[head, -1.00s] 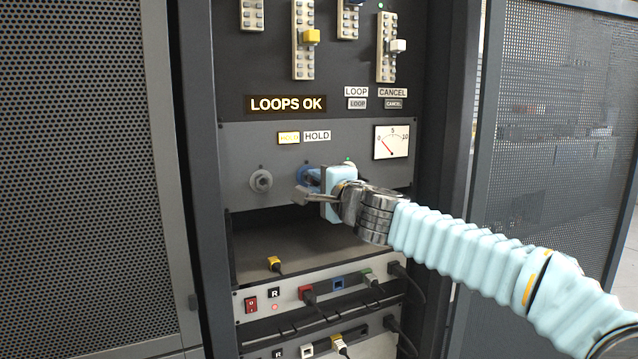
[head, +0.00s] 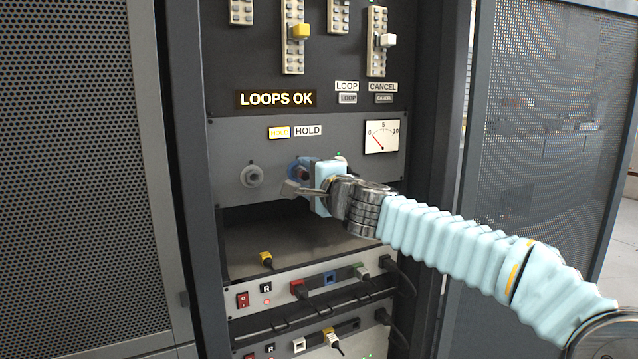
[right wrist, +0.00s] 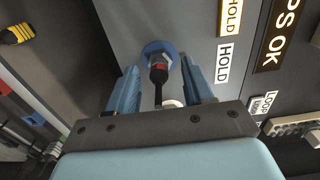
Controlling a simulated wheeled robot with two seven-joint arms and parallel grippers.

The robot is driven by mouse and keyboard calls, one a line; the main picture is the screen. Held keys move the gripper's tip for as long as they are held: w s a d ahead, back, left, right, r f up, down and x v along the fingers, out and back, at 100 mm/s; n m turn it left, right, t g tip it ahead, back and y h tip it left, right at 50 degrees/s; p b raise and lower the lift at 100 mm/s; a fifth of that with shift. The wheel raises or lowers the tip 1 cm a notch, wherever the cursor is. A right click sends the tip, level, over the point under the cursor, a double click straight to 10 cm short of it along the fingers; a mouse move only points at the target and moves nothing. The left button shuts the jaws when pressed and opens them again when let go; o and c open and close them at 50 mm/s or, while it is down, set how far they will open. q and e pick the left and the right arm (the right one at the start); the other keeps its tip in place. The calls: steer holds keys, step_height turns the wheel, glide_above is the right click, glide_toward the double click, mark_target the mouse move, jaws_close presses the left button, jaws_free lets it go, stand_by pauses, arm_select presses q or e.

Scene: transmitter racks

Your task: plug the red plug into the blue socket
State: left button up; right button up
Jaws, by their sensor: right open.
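The blue socket (right wrist: 160,47) is a round ring on the grey panel in the right wrist view. In the head view the blue socket (head: 294,169) shows partly behind my gripper. The red plug (right wrist: 159,68), black with a red band, is at the socket's middle, its dark cable running back toward my wrist. It looks seated, but its tip is hidden. My right gripper (right wrist: 160,70) is open, with its blue fingers on either side of the plug and gaps showing. In the head view the right gripper (head: 300,178) is close to the panel. My left gripper is not in view.
A grey round socket (head: 251,176) is left of the blue one. A lit HOLD lamp (head: 279,132) and a meter (head: 381,136) are above. Below is an open bay (head: 290,243), then a rack unit (head: 280,295) with several cabled connectors. Perforated doors flank the rack.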

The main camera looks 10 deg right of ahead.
steer(key=v, duration=1.3)
steer(key=shift+s+b, duration=0.25)
steer(key=shift+b, duration=0.2)
steer(key=shift+d, duration=0.1)
steer(key=w+f+n+g+h, duration=0.1)
steer(key=w+f+g, duration=0.15)
steer(key=f, duration=0.75)
steer(key=w+f+n+g+h, duration=0.1)
steer(key=w+f, duration=0.3)
steer(key=f, duration=0.6)
step_height(320, 180, down, 22)
steer(key=s+n+g, duration=0.3)
steer(key=g, duration=0.2)
steer(key=s+f+n+g, duration=0.2)
steer(key=s+f, duration=0.3)
steer(key=f, duration=0.4)
steer(key=s+f+n+g, duration=0.2)
steer(key=s+f, duration=0.4)
steer(key=f, duration=0.3)
steer(key=s+a+f+n+g, duration=0.1)
steer(key=s+f+n+g, duration=0.1)
steer(key=s+f, duration=0.3)
steer(key=s+a+f+n+g, duration=0.1)
steer(key=s+f, duration=0.4)
steer(key=s, duration=0.5)
steer(key=shift+s+a+n+g+y, duration=0.15)
steer(key=shift+a+n+g+y, duration=0.2)
steer(key=shift+g, duration=0.2)
